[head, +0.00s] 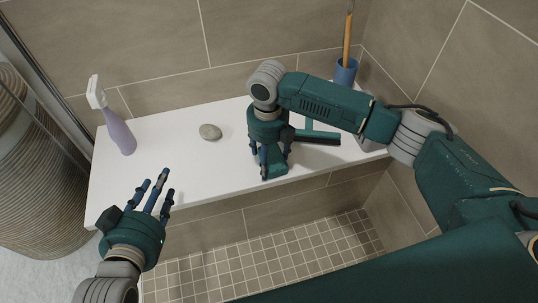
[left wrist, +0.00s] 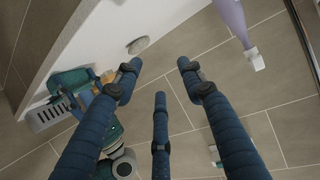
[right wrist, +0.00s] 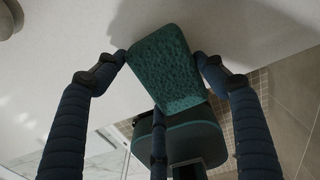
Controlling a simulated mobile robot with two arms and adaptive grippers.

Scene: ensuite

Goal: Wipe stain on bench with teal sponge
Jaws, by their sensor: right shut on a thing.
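The teal sponge (right wrist: 168,70) is gripped between the fingers of my right gripper (right wrist: 160,72). In the head view the sponge (head: 275,170) shows below that gripper (head: 270,158), at the front edge of the white bench (head: 185,178). The sponge is close over the bench top; I cannot tell whether it touches. I see no stain on the visible bench surface; the right arm and gripper hide part of it. My left gripper (head: 152,190) is open and empty, its fingers spread at the bench's front left; it also shows in the left wrist view (left wrist: 160,80).
A purple spray bottle (head: 118,130) stands at the bench's left end. A grey stone (head: 210,132) lies left of the right gripper. A teal, dark-edged tool (head: 318,137) lies to its right. A blue cup (head: 345,74) with a wooden handle stands at the back right. A tiled floor lies in front.

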